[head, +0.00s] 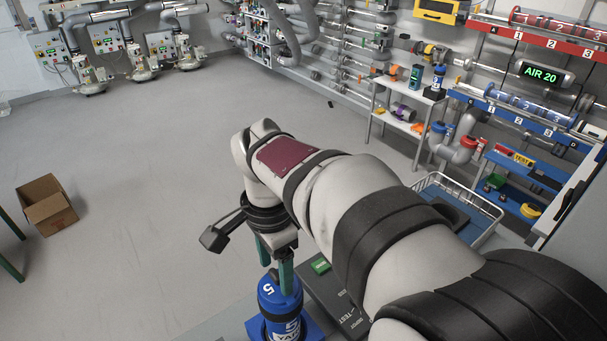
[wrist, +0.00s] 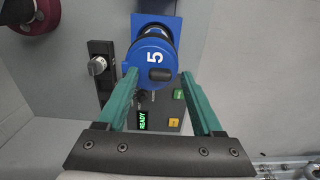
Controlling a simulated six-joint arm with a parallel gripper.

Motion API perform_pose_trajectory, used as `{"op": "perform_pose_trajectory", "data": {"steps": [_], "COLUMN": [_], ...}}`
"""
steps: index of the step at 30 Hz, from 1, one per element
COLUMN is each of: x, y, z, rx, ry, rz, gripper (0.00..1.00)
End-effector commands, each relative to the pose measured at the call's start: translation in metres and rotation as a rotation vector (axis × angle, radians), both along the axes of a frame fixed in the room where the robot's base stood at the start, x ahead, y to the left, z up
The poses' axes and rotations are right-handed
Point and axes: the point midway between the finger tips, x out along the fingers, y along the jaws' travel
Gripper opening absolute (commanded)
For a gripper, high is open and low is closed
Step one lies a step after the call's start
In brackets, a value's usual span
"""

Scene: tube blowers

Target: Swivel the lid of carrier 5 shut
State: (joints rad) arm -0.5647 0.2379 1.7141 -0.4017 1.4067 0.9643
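Carrier 5 (head: 279,316) is a blue cylinder with white lettering, standing upright at the bottom of the head view. Its round blue lid (wrist: 146,52), marked with a white 5, faces the camera in the wrist view and has a dark oval piece near its edge. I cannot tell whether the lid sits fully over the mouth. My gripper (wrist: 158,76) is open, with its two green fingers apart and nothing held between them. In the head view my gripper (head: 275,265) points down at the lid top. The fingertips show near the lid's edges; contact is unclear.
A white wire basket (head: 462,198) stands to the right. A cardboard box (head: 47,204) lies on open floor.

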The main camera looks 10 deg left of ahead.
Motion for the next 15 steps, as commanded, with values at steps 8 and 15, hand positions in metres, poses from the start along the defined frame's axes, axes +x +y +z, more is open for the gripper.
{"op": "perform_pose_trajectory", "data": {"steps": [8, 15], "x": [0.0, 0.001], "y": [0.0, 0.001], "z": [0.003, 0.054], "rx": [0.001, 0.004], "ry": [-0.001, -0.004], "rz": [0.0, -0.002], "gripper": [0.68, 0.68]}}
